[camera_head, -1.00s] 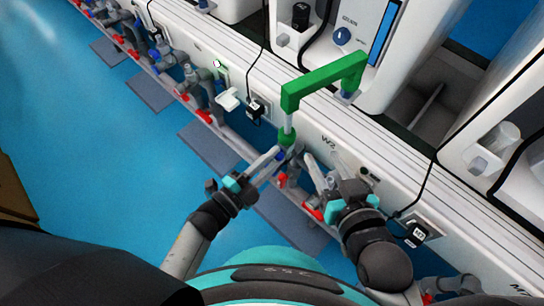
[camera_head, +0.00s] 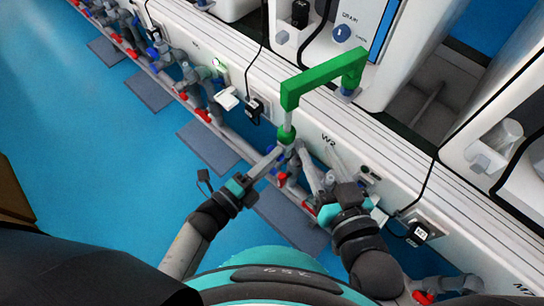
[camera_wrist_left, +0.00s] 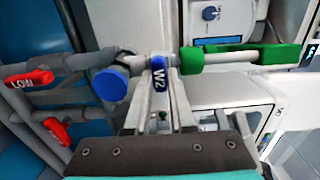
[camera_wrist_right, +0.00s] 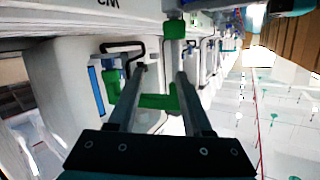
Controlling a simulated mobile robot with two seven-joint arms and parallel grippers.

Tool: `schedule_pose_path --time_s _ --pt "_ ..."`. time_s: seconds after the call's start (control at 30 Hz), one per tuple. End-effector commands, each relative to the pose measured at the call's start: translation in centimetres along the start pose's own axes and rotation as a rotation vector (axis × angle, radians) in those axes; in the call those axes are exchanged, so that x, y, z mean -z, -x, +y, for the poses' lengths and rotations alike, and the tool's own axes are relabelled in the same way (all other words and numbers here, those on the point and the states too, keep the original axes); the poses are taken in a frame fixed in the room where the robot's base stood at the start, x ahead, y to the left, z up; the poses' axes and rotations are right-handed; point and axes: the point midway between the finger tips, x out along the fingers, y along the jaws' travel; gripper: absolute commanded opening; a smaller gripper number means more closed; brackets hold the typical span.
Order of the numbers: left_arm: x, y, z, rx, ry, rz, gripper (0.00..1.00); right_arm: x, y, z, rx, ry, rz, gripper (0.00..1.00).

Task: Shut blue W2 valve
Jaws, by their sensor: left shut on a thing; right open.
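The blue W2 valve handle (camera_wrist_left: 160,78) shows in the left wrist view with its white "W2" label, on the pipe beside a green fitting. My left gripper (camera_wrist_left: 159,100) is shut on this handle, its fingers on either side of it. In the head view my left gripper (camera_head: 278,154) reaches the valve just below the green pipe (camera_head: 290,105); the fingers partly hide the handle there. My right gripper (camera_head: 312,162) is open close to the right of the valve. In the right wrist view its fingers (camera_wrist_right: 157,95) are apart with nothing held between them; the green pipe shows beyond.
A round blue knob (camera_wrist_left: 110,83) is left of the W2 handle. Red LOW handles (camera_wrist_left: 30,80) are farther left. The white testline panel (camera_head: 350,150) with its W2 label stands behind the valve. Blue floor (camera_head: 100,180) is open at left.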

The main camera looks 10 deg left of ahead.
Motion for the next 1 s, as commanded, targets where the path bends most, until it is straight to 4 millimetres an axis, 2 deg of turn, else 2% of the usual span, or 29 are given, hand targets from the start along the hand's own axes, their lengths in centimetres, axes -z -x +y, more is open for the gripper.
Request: schedule_pose_path --time_s 0.37,0.4,0.63,1.0 --pt "-0.08 0.14 0.16 -0.005 -0.008 -0.002 0.0 -0.1 0.04 -0.05 0.001 0.0 0.001 0.5" --pt "-0.08 0.14 0.16 -0.005 -0.008 -0.002 0.25 -0.13 0.04 -0.05 0.001 0.0 0.0 0.5" --pt "-0.05 0.07 0.08 -0.003 -0.007 -0.001 0.51 -0.28 0.07 -0.05 0.001 0.0 -0.006 0.5" --pt "-0.02 0.01 0.01 0.0 -0.005 0.0 0.53 -0.32 0.08 -0.03 0.001 0.001 -0.008 0.5"
